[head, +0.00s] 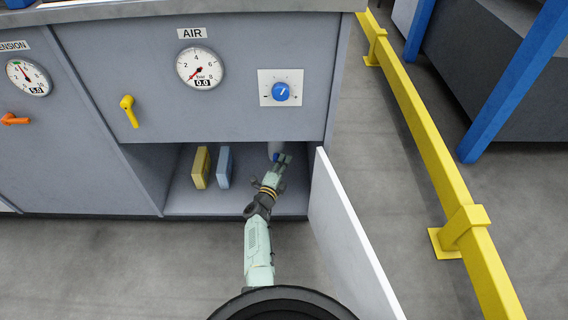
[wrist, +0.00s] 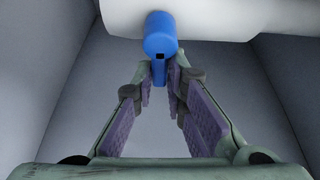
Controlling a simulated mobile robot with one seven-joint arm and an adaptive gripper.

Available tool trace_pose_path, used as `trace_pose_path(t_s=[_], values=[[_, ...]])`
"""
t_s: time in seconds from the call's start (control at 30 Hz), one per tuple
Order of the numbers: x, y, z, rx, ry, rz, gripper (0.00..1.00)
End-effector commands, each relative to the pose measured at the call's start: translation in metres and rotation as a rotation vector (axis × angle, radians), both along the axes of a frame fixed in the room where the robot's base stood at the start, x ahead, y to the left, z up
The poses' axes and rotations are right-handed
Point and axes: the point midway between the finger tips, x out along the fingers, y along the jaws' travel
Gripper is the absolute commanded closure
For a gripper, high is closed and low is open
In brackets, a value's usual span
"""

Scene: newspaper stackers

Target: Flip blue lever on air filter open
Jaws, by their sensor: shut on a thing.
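The blue lever (wrist: 160,36) shows in the wrist view, at the underside of the white air filter body (wrist: 228,18). Its round hub is at the top and its handle points down between my fingertips. My gripper (wrist: 160,84) is shut on the handle of the lever. In the head view my gripper (head: 281,161) reaches into the open cabinet bay, with a bit of the blue lever (head: 276,157) at its tip. The air filter (head: 275,148) is mostly hidden there by the panel above.
A yellow block (head: 200,168) and a blue-grey block (head: 225,168) stand left of my gripper in the bay. An open white door (head: 345,235) is close on the right. Above are the AIR gauge (head: 200,68), reading 0.0, a blue knob (head: 281,92) and a yellow lever (head: 129,110).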

Motion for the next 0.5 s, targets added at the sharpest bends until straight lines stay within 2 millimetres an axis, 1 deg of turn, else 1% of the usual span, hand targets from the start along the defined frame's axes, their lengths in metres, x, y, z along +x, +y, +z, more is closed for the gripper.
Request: trace_pose_path(t_s=[0.03, 0.13, 0.17, 0.43, 0.5], values=[[-0.0004, 0.0029, -0.0012, -0.005, 0.003, 0.006, 1.0], [-0.0004, 0.003, -0.0011, -0.005, 0.003, 0.006, 1.0], [-0.0003, 0.0029, -0.0011, -0.005, 0.003, 0.007, 0.87], [0.0, 0.0022, -0.0002, -0.003, 0.001, 0.004, 0.69], [0.0001, 0.0017, -0.0001, -0.002, 0.001, 0.004, 0.68]])
